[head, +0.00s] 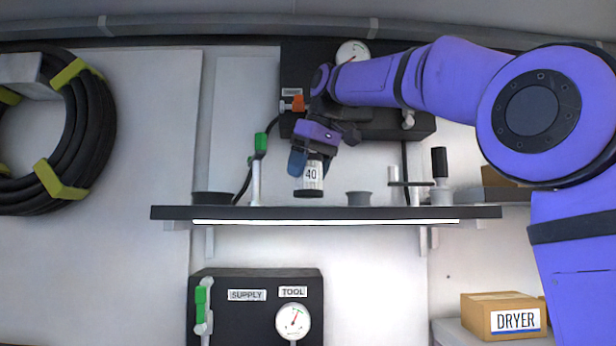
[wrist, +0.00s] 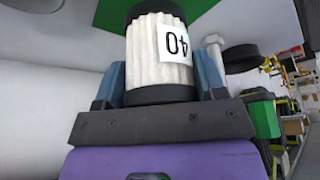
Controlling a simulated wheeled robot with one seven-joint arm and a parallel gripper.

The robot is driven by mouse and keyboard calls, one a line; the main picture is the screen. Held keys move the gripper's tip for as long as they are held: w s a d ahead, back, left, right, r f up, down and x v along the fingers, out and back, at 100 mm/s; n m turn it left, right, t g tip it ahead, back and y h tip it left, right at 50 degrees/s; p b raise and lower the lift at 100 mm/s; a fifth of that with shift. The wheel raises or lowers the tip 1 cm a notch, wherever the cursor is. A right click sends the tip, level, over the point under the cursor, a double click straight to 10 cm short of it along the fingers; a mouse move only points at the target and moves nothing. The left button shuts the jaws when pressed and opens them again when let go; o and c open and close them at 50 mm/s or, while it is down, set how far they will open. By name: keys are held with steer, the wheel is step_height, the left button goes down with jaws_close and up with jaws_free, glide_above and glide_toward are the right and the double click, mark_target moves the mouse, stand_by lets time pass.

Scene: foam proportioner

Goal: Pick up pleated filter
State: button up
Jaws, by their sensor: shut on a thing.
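The pleated filter (head: 309,176) is a white ribbed cylinder with black end caps and a label reading 40. In the head view it hangs upright from my gripper (head: 308,158), with its lower cap slightly above or at the shelf; I cannot tell whether it touches. In the wrist view the pleated filter (wrist: 158,55) sits between the two blue fingers of my gripper (wrist: 160,90), which are shut on its sides. Part of the far cap is cut off by the top edge of the wrist view.
A dark shelf (head: 330,213) with a light strip runs below. On it stand a dark cup (head: 213,198), a green-handled valve (head: 258,150), a grey cup (head: 359,198) and a black-topped fitting (head: 440,175). A black gauge panel (head: 380,125) is behind. A DRYER box (head: 503,316) stands lower right.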

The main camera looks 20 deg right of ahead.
steer(key=shift+r, duration=0.7)
steer(key=shift+s+d+r, duration=0.15)
steer(key=shift+s+d, duration=0.05)
steer(key=shift+s, duration=0.05)
steer(key=s+d+r, duration=0.1)
steer(key=s+d, duration=0.7)
steer(key=s, duration=0.5)
steer(key=shift+d+r, duration=0.2)
